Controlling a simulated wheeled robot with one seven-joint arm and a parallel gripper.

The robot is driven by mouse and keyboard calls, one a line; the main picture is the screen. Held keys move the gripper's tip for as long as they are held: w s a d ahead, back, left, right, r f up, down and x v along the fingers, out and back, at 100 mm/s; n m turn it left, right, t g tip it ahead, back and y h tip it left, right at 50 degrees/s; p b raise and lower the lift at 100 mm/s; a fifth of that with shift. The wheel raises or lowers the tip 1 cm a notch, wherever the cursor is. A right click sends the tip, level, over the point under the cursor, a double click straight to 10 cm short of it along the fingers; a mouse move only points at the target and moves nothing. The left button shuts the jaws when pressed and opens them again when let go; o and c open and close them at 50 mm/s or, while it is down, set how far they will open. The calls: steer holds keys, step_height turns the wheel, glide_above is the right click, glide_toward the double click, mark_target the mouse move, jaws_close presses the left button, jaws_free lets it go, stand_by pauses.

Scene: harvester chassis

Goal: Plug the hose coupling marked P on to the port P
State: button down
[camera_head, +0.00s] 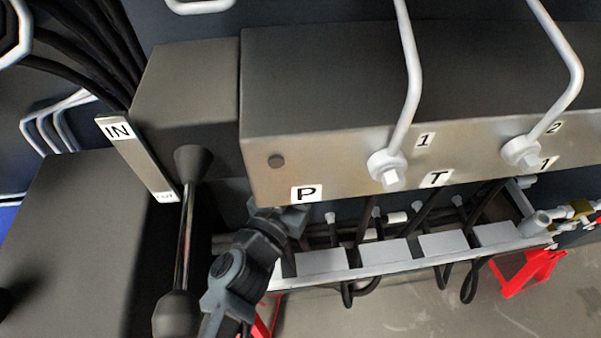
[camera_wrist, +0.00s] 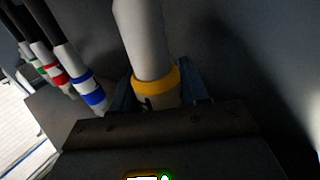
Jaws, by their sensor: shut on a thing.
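The P label (camera_head: 306,194) is on the lower front edge of the grey valve block (camera_head: 340,160). A port opening at P is not visible; the block's underside is hidden. My gripper (camera_head: 292,216) reaches up from below, with its end just under the P label. In the wrist view my gripper (camera_wrist: 160,98) is shut on a pale, cylindrical hose coupling (camera_wrist: 147,40) with a yellow band. No P mark is readable on it. In the head view the coupling cannot be made out, so I cannot tell whether it touches the block.
A black-knobbed lever (camera_head: 184,240) stands close left of my arm. A grey rack (camera_head: 330,278) with hanging black hoses lies below the block. Hose ends with blue (camera_wrist: 91,94), red and green bands sit left in the wrist view. White pipes (camera_head: 411,70) rise from the block.

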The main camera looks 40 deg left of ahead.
steer(key=shift+r+p, duration=1.4)
steer(key=shift+r, duration=0.4)
stand_by(0.4)
steer(key=shift+c, duration=2.4)
jaws_free()
steer(key=shift+f, duration=0.15)
steer(key=shift+s+d+p, duration=0.15)
steer(key=shift+s+p, duration=0.15)
steer(key=shift+s, duration=0.35)
steer(key=p+v, duration=0.2)
steer(key=v, duration=0.4)
steer(key=shift+s+d, duration=0.15)
steer(key=shift+s, duration=0.05)
